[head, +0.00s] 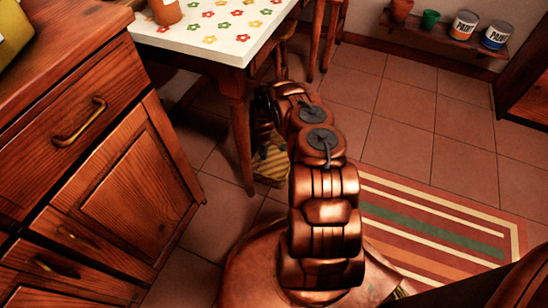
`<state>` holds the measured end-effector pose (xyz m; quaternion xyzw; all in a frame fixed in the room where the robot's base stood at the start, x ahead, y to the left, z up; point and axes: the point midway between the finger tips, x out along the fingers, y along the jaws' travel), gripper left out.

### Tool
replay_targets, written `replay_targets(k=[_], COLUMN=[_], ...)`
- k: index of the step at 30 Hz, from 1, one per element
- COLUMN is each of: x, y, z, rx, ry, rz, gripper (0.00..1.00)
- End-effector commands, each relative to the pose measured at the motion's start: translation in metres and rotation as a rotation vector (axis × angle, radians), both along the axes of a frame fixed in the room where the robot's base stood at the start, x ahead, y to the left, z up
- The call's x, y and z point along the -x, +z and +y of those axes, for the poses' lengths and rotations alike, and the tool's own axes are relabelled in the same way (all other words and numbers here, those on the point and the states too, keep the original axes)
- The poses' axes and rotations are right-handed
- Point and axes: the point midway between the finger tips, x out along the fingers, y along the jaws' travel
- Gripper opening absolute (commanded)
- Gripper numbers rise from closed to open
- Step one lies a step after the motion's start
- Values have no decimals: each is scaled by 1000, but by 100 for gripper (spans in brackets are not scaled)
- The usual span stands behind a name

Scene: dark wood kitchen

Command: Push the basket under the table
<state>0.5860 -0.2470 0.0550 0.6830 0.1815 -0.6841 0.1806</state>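The table (215,48) has a white top with a flower pattern and dark wooden legs; its near corner points toward me. A woven, yellow-brown thing (270,168), which seems to be the basket, sits on the floor beside the near table leg (241,135). My arm covers its right side, so only a small part shows. My gripper (263,112) is at the far end of my copper arm, low by the table's edge and just beyond the visible part of the basket. Its fingers are dark and partly hidden; I cannot tell whether they touch the basket.
Wooden cabinets with drawers (80,120) stand close on the left. A striped rug (440,235) lies on the tiles at the right. A low shelf (440,38) with pots and paint cans is at the back right. Open floor (415,120) lies right of my arm.

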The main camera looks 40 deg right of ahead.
Motion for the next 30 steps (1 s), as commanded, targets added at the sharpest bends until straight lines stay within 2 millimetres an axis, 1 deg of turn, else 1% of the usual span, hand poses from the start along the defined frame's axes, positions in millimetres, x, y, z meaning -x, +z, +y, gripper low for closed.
replay_targets(k=[3, 7, 23, 26, 30], x=[-15, -24, -26, -26, -27], y=[1, 1, 1, 5, 14], z=[8, 12, 14, 14, 13], rx=[1, 1, 1, 1, 2], ry=[0, 0, -1, -1, -1], rz=[-5, -4, -2, -2, -3], gripper=[0, 0, 0, 0, 0])
